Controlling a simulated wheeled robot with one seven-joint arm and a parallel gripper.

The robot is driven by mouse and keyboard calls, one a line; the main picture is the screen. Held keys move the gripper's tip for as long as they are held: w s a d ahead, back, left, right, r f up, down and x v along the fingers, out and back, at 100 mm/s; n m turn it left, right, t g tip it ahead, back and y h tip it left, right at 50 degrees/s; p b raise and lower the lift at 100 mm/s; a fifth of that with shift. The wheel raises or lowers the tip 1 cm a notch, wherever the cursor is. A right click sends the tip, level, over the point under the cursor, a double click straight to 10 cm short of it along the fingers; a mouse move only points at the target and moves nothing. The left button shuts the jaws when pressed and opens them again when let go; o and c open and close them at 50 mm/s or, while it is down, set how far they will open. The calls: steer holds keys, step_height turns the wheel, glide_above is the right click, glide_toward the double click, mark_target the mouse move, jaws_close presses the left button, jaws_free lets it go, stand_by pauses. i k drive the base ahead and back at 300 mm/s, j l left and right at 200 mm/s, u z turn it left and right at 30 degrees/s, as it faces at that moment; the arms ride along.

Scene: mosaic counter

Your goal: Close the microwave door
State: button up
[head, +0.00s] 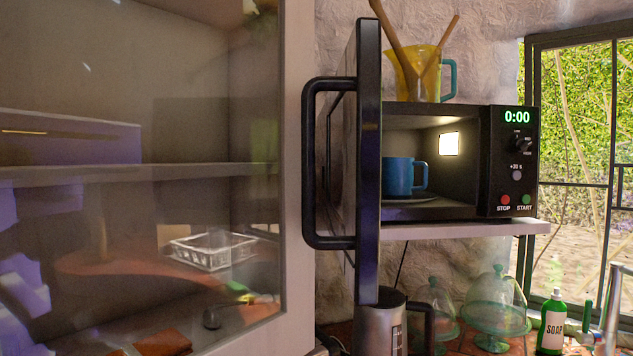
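The microwave (509,165) sits on a shelf with its lit inside showing. Its black door (368,170) stands wide open, swung out toward me and seen nearly edge-on. The door's dark handle (311,165) sticks out on the left side of the door. A blue mug (398,176) stands inside the microwave. My gripper is not in view.
A glass-fronted cabinet (293,140) fills the left, close to the handle. A yellow pitcher (428,75) with wooden utensils stands on the microwave. Below the shelf (470,230) are a metal kettle (375,325), glass domes (497,300) and a green soap bottle (553,325).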

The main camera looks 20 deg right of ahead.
mark_target(353, 129)
steer(key=i+j+z, duration=0.15)
steer(key=j, duration=0.15)
steer(key=k+j+u, duration=0.1)
steer(key=j, duration=0.25)
steer(key=k+j+u, duration=0.1)
steer(key=j, duration=0.3)
steer(key=k+j, duration=0.15)
steer(key=j, duration=0.25)
steer(key=k+j+u, duration=0.15)
steer(key=j, duration=0.2)
steer(key=i, duration=0.05)
